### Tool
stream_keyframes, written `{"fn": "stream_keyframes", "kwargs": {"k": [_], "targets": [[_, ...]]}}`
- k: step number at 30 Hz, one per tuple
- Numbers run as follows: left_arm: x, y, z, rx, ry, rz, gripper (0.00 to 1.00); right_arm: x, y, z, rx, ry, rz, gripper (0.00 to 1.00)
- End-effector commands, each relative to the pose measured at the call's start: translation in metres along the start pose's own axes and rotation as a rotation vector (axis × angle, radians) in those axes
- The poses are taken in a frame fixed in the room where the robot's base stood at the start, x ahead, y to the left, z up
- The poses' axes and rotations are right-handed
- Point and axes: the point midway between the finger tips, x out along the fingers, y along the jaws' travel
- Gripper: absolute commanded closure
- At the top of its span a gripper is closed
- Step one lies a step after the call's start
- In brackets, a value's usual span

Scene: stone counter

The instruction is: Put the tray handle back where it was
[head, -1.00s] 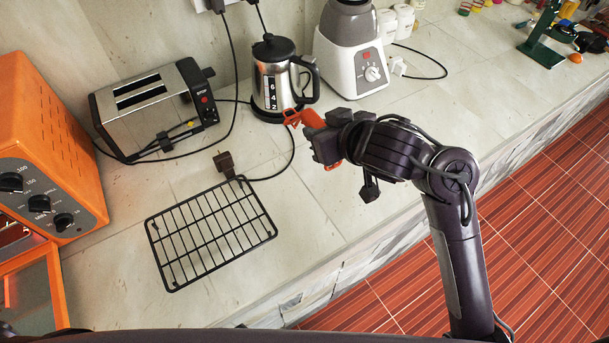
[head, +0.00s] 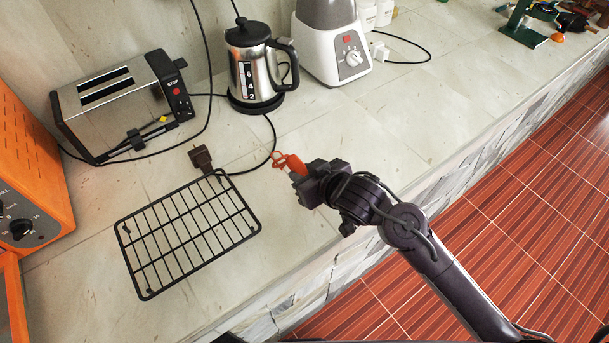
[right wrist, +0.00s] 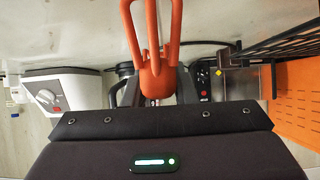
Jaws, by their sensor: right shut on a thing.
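The tray handle (head: 291,161) is orange with looped prongs at one end. My right gripper (head: 306,178) is shut on it over the counter, between the kettle and the front edge. The prongs point up and left in the head view, toward the black plug. In the right wrist view the handle (right wrist: 156,62) stands out from between the fingers, prongs away from the palm. How high it is above the counter I cannot tell. A black wire rack (head: 187,235) lies flat on the counter, left of and nearer than the handle, apart from it. My left gripper is not in view.
A steel kettle (head: 256,70), toaster (head: 124,105) and white blender (head: 334,45) stand along the back. The orange oven (head: 30,160) is at far left, its door open. A plug (head: 201,157) and cord lie behind the rack.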

Motion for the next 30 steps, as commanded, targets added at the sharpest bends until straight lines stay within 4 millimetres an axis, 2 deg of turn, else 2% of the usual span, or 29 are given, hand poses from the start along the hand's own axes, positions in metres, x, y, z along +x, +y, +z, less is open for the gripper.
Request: {"fn": "stream_keyframes", "kwargs": {"k": [14,15,19,30], "targets": [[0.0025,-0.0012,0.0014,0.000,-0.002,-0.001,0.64,0.0061,0.0000,0.0092,-0.001,0.001,0.000,1.00],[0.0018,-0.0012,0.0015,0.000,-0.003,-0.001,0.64,0.0055,0.0000,0.0084,-0.001,0.001,0.001,0.70],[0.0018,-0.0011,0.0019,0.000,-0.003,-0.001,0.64,0.0055,0.0000,0.0084,-0.001,0.001,0.001,0.53],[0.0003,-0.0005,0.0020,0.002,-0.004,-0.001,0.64,0.0009,0.0004,0.0054,0.000,0.001,0.001,0.53]]}}
